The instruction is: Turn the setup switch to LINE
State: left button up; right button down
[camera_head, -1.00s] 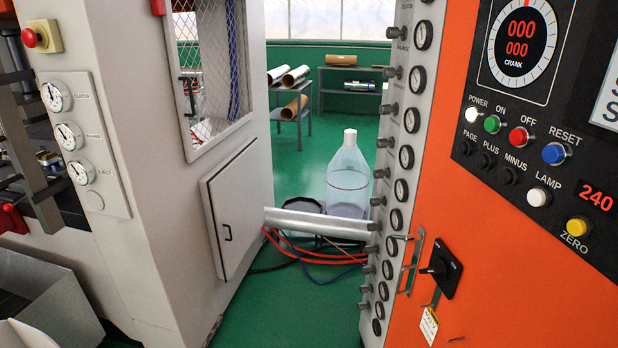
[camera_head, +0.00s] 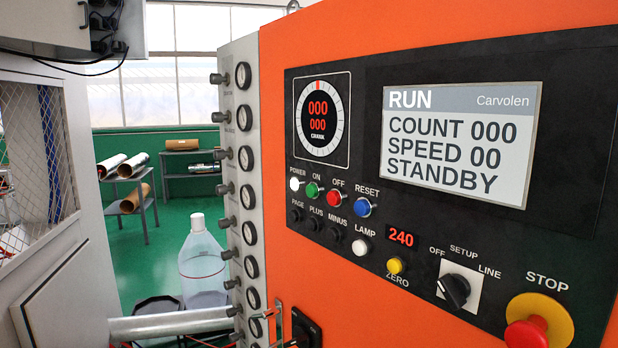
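The setup switch (camera_head: 454,290) is a black rotary knob on a white square plate, low on the black control panel. The labels OFF, SETUP and LINE stand around the top of the plate, with LINE (camera_head: 489,271) at the upper right. The knob's grip looks slanted from upper left to lower right, with its upper end towards OFF; its exact setting is hard to tell. Neither of my grippers is in view.
A red stop button (camera_head: 527,332) on a yellow base sits right of the switch, and a yellow ZERO button (camera_head: 396,265) left of it. The screen (camera_head: 458,145) above reads RUN, STANDBY. A metal handle (camera_head: 278,322) protrudes lower left. Space before the panel looks clear.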

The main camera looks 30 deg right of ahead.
aim_at(454, 288)
jog(key=z, duration=0.95)
